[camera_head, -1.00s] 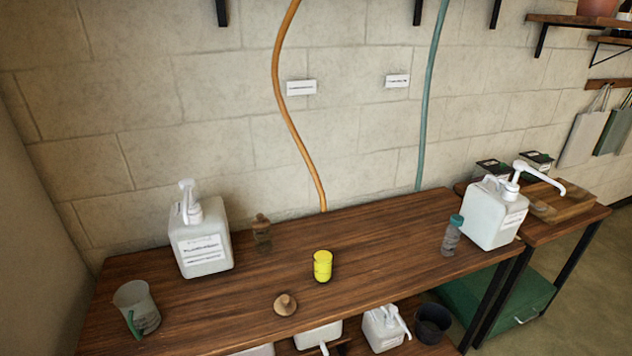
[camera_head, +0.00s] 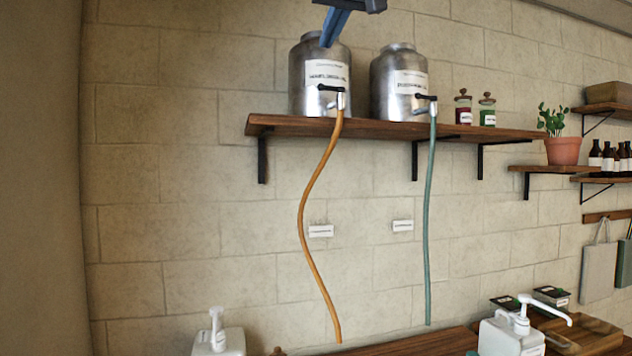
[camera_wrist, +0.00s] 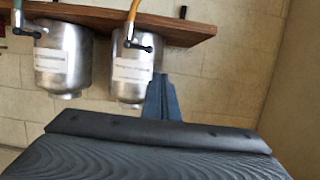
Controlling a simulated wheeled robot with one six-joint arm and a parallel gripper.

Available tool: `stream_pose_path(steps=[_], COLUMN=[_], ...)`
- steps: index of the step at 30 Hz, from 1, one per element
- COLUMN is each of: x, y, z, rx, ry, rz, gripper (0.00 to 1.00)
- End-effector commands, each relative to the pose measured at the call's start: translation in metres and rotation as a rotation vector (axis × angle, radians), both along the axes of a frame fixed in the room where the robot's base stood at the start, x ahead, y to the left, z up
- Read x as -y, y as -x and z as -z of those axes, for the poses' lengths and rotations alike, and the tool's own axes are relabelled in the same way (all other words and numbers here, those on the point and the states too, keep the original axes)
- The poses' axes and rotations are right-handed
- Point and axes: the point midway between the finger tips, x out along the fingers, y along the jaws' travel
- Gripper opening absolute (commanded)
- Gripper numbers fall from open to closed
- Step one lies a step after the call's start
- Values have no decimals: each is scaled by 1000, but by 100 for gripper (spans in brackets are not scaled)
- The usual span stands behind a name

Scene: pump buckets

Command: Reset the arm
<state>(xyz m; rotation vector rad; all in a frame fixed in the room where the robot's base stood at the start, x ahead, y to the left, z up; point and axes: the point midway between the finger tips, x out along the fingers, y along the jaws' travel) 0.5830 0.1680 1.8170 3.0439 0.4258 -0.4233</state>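My gripper (camera_head: 328,43) shows at the top edge of the head view, raised in front of the left steel drum. Its narrow blue fingers point down and look closed together. In the wrist view, which shows the scene upside down, the fingers (camera_wrist: 160,76) meet beside a steel drum, with the dark gripper body below them. I see nothing held between them. The rest of my arm is out of the head view.
Two steel drums, the left (camera_head: 305,85) and the right (camera_head: 383,90), stand on a wooden shelf (camera_head: 470,131). An orange hose (camera_head: 303,220) and a green hose (camera_head: 428,230) hang from their taps. White pump bottles (camera_head: 219,342) (camera_head: 510,338) stand below.

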Motion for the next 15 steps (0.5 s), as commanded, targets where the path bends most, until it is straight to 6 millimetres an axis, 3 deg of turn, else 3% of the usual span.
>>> stream_pose_path(steps=[8,15], x=[4,14], y=[-17,-36], z=[48,114], rx=[-59,-140], ry=[16,38], rz=[14,34], gripper=[0,0])
